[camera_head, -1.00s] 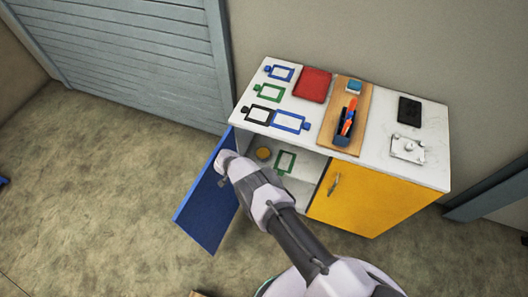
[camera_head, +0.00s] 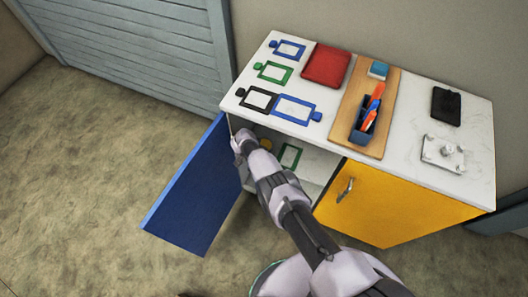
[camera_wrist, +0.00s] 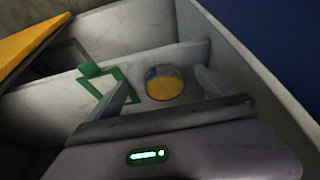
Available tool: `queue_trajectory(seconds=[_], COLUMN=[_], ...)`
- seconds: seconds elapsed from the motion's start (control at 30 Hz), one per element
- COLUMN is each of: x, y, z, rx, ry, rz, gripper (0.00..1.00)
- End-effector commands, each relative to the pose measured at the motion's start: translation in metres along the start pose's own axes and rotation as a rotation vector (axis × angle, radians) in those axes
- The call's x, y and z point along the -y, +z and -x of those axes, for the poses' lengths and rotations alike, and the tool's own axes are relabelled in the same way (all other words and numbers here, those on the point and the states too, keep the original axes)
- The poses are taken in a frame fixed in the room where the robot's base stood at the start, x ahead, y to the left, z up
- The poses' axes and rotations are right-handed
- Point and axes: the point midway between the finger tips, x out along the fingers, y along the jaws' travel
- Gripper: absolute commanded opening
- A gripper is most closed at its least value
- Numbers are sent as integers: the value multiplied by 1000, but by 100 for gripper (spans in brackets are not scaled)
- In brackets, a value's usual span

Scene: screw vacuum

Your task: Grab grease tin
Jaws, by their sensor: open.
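The grease tin (camera_wrist: 163,84) is a small round tin with a yellow top and a grey-blue patch. It sits on the shelf inside the open left side of the cabinet. In the head view only a yellow bit of it (camera_head: 266,144) shows beside my arm. My gripper (camera_wrist: 165,92) is open in the wrist view, one finger to the left of the tin and one to the right. The tin appears just beyond the fingertips, and I cannot tell whether they touch it. In the head view my arm reaches into the cabinet opening and hides the fingers.
A green frame (camera_wrist: 104,88) lies on the shelf left of the tin. The blue door (camera_head: 195,190) stands open on the left; the yellow door (camera_head: 375,202) is shut. The white cabinet top (camera_head: 404,125) holds frames, a red item, and a board with a pen holder.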

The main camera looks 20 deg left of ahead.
Motion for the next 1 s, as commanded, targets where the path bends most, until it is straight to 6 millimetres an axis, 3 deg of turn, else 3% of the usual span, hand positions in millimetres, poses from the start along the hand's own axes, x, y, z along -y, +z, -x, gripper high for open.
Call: queue_trajectory(seconds=[0.03, 0.37, 0.63, 0.9, 1.0], x=[0, 0, 0, 0, 0], y=[-6, -37, -34, -38, -38], z=[-16, -20, -69, -65, -65], rx=[-2, -1, 1, 2, 2], ry=[-2, -2, -3, -2, -2], rz=[-5, 0, 1, 2, 2], gripper=[96, 96, 96, 96, 77])
